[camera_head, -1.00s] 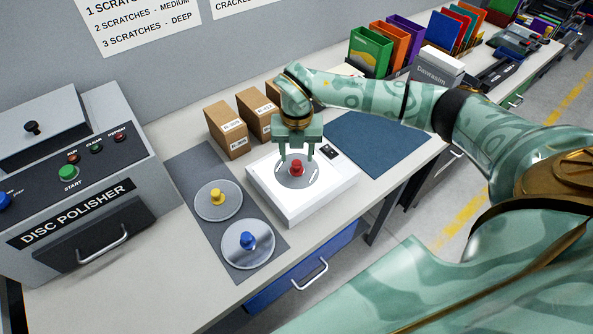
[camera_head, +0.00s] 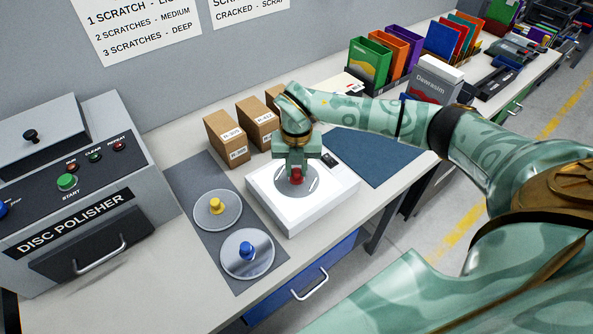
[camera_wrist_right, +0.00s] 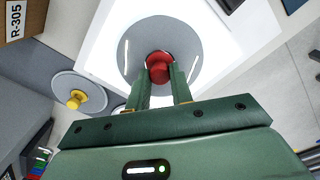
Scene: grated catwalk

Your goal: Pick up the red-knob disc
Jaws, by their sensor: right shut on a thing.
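The red-knob disc (camera_head: 312,186) lies on the white box-shaped device (camera_head: 268,203) on the bench. It is a round grey disc with a red knob in its middle. My right gripper (camera_head: 296,176) is directly above it, with its fingers shut on the red knob. In the right wrist view the red-knob disc (camera_wrist_right: 190,38) lies flat, and the fingers of my right gripper (camera_wrist_right: 161,72) close on either side of the knob. My left gripper is not in view.
A yellow-knob disc (camera_head: 230,217) and a blue-knob disc (camera_head: 262,262) lie on a dark grey mat (camera_head: 186,181) to the left. The disc polisher (camera_head: 140,172) stands at far left. Cardboard boxes (camera_head: 227,138) stand behind. A blue mat (camera_head: 375,155) is clear at right.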

